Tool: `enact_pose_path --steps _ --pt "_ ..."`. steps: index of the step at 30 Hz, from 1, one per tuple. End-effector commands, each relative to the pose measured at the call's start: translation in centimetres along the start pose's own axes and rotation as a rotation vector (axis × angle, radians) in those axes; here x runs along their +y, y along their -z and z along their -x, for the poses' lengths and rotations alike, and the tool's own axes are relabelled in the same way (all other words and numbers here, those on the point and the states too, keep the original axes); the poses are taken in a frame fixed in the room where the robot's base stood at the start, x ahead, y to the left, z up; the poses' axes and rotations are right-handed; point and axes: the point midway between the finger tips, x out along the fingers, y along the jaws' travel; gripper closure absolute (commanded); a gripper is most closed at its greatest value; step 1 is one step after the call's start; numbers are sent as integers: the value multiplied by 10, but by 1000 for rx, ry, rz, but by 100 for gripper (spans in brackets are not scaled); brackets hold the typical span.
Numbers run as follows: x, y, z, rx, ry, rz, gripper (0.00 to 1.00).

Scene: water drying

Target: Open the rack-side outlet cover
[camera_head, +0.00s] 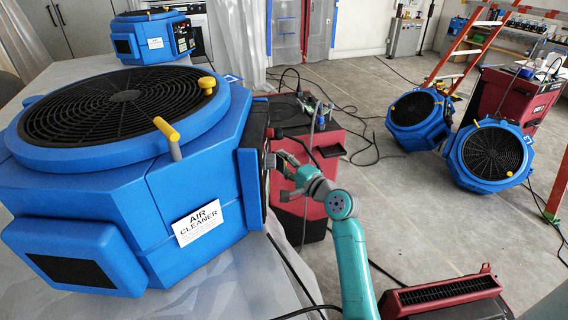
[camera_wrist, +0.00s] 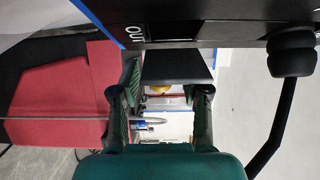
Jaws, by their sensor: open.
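A large blue air cleaner (camera_head: 195,170) with a round black grille stands on the table at the left. A dark panel (camera_head: 254,175) is on its right side, seen edge-on. My gripper (camera_head: 277,147) is close to this panel; I cannot tell whether it touches. In the wrist view my gripper (camera_wrist: 166,88) is open, with a finger on each side. A dark flat piece (camera_wrist: 178,66) shows between the fingertips, below a dark edge with partly seen lettering. It may be the outlet cover, and it looks ungripped. A black knob (camera_wrist: 291,52) is at the upper right.
A red and black machine (camera_head: 312,150) stands behind my gripper. Two blue fans (camera_head: 418,118) (camera_head: 489,155) stand on the floor at the right, near a ladder (camera_head: 455,60). Cables lie across the floor. Another blue unit (camera_head: 152,36) is at the table's far end.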

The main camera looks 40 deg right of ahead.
Motion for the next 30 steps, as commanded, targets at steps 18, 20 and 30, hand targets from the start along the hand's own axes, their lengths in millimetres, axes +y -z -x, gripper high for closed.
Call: enact_pose_path --steps 18,20,30 --pt "0 1 0 -11 0 0 100" --pt "0 2 0 -24 0 0 100" --pt "0 9 -4 -210 0 -1 100"
